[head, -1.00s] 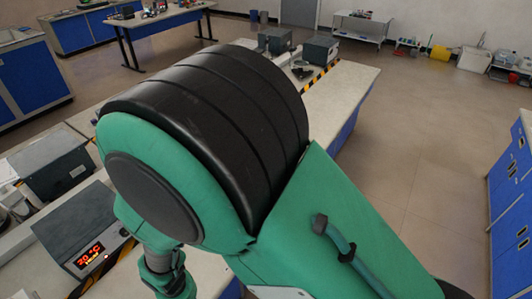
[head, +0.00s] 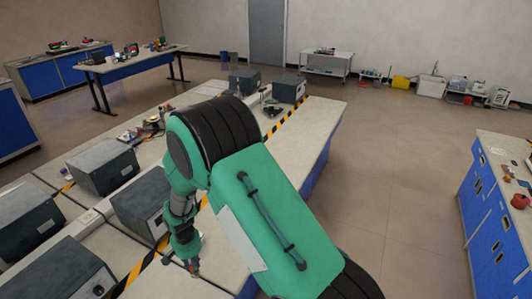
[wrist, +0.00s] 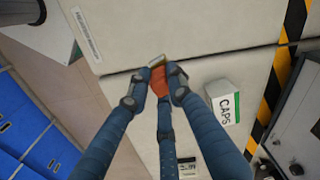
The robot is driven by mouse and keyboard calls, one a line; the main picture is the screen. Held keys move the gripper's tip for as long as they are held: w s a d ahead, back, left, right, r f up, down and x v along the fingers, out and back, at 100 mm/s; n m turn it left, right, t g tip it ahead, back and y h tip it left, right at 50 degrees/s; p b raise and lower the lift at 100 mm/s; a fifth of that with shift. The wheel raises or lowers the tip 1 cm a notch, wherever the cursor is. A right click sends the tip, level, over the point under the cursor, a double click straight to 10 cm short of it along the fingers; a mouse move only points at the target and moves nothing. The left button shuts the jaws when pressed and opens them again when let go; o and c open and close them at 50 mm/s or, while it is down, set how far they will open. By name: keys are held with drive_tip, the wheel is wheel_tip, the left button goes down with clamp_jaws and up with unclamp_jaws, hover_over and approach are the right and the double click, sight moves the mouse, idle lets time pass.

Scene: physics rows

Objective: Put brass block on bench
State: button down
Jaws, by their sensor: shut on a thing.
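My gripper (wrist: 159,74) has blue jointed fingers and is shut on a small piece, the brass block (wrist: 157,62). A brass-coloured edge and an orange-brown face show between the fingertips; the rest is hidden by the fingers. In the head view my gripper (head: 192,266) points down at the lower middle, over the pale bench top (head: 218,262), with a small brownish tip at its end. The bench top (wrist: 120,115) also lies below the fingers in the wrist view, with a dark seam near the fingertips. Whether the block touches the bench, I cannot tell.
A white box marked CAPS (wrist: 223,103) stands right of the fingers. Black-and-yellow tape (wrist: 279,84) runs beyond it, beside a grey instrument (wrist: 301,135). Grey instruments (head: 103,166) line the bench's left. Bare bench top lies near the gripper.

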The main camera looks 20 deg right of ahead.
drive_tip(key=w+d+m+p, duration=0.1)
drive_tip(key=w+d+m, duration=0.3)
drive_tip(key=w+d, duration=0.8)
drive_tip(key=shift+w+d+f+m, duration=0.3)
drive_tip(key=shift+d+m, duration=0.1)
drive_tip(key=shift+d, duration=0.15)
drive_tip(key=b, duration=0.4)
drive_tip(key=shift+w+f, duration=0.1)
drive_tip(key=shift+f, duration=0.15)
drive_tip(key=shift+n+b, duration=0.3)
drive_tip(key=shift+b, duration=0.7)
drive_tip(key=shift+r+b, duration=0.25)
drive_tip(key=shift+b, duration=0.6)
drive_tip(key=w+a, duration=0.1)
drive_tip(key=w, duration=0.4)
drive_tip(key=w+a+f+b, duration=0.1)
drive_tip(key=w, duration=0.4)
drive_tip(key=w+a, duration=0.1)
drive_tip(key=w, duration=0.4)
drive_tip(key=shift+w+f+b, duration=0.25)
drive_tip(key=shift+w+b, duration=0.05)
drive_tip(key=shift+f, duration=0.1)
